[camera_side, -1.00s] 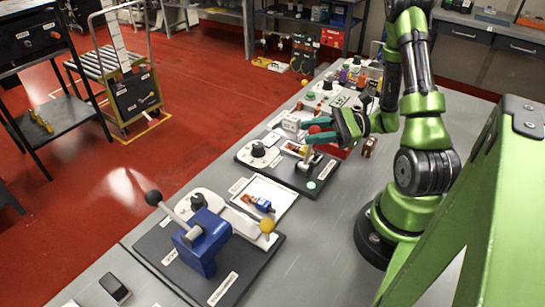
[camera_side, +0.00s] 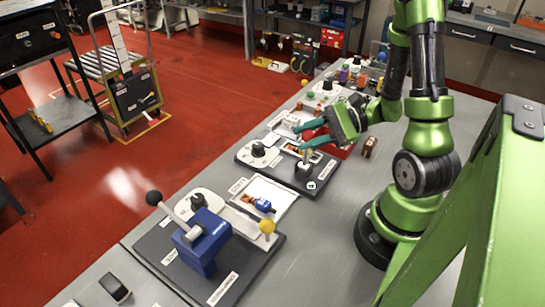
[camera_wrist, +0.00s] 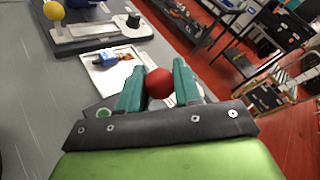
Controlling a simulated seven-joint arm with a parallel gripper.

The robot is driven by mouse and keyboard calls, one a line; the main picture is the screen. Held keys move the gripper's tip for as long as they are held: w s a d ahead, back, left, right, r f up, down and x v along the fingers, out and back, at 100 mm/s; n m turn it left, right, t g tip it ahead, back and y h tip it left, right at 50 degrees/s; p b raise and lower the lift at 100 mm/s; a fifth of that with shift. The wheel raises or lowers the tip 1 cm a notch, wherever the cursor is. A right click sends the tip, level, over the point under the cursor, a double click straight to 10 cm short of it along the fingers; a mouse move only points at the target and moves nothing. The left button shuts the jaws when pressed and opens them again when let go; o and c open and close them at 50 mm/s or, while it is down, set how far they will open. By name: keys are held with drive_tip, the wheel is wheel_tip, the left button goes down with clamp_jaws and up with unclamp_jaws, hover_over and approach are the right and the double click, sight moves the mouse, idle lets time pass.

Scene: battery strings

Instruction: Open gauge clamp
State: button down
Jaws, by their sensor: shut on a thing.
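A dark plate (camera_side: 250,160) in the middle of the bench carries a black round knob (camera_side: 258,149), a small lever base (camera_side: 304,171) and a round green button (camera_side: 312,185). A thin lever rises from the base to a red ball, partly hidden by my fingers in the side view. My gripper (camera_side: 309,134) is over this plate, its teal fingers on either side of the ball. In the wrist view the red ball (camera_wrist: 159,83) sits between my gripper's fingertips (camera_wrist: 159,76), which are shut on it. I cannot read which label marks the gauge clamp.
A small brown part (camera_side: 370,146) stands right of my gripper.

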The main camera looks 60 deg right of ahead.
drive_tip(key=c, duration=0.8)
unclamp_jaws()
drive_tip(key=v, duration=1.7)
drive_tip(key=shift+f, duration=0.1)
